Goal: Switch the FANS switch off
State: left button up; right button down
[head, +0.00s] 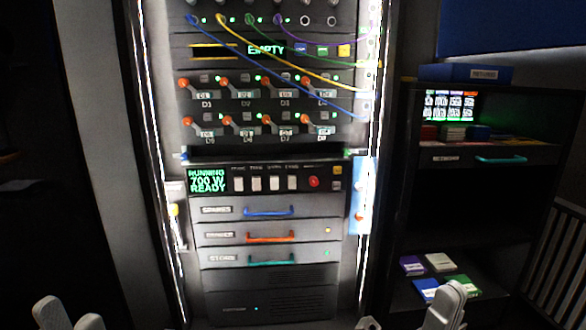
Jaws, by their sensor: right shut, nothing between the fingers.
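A row of several white rocker switches (257,184) sits on the dark panel in the middle of the rack. The small labels above them are too blurred to read, so I cannot tell which is FANS or how each is set. A green display (206,181) left of them reads RUNNING, 700 W, READY. My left gripper (72,314) is at the bottom left edge, its two fingers apart, empty and away from the panel. My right gripper (446,304) is at the bottom right, fingers together and empty, below and right of the switches.
A red knob (313,182) is right of the switches. Drawers with blue (269,211), orange (270,237) and teal (270,261) handles are below. Orange-tipped levers and hanging cables are above. A light-blue item (362,195) is at the rack's right edge. A dark shelf (480,225) stands right.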

aim_at(292, 178)
jog(key=k, duration=0.5)
jog(key=u, duration=0.7)
jog(key=i, duration=1.25)
jog(key=z, duration=0.05)
